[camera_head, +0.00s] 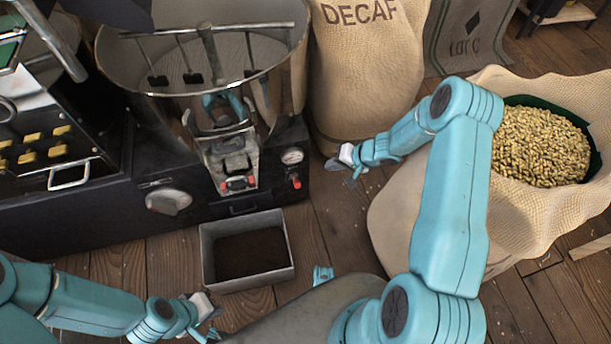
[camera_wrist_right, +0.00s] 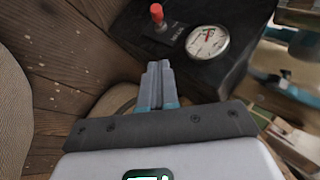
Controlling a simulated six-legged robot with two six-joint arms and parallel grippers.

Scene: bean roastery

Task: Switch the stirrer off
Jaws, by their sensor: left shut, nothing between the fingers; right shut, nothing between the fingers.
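The stirrer (camera_head: 205,50) is a set of dark paddles on a crossbar in the round metal pan (camera_head: 120,65). A small red-tipped switch (camera_head: 296,181) is on the machine's front, below a round gauge (camera_head: 292,156). In the right wrist view the red tip (camera_wrist_right: 157,14) stands up beside the gauge (camera_wrist_right: 207,42); its label is unreadable. My right gripper (camera_head: 352,168) is shut and empty, to the right of the switch and apart from it. Its closed fingertips (camera_wrist_right: 157,66) point towards the panel.
A large grey knob (camera_head: 168,201) and a metal chute (camera_head: 232,155) with red-tipped parts are on the machine. A metal bin (camera_head: 207,262) of dark grounds stands in front. A DECAF sack (camera_head: 365,70) and an open bean sack (camera_head: 410,205) flank my right arm.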

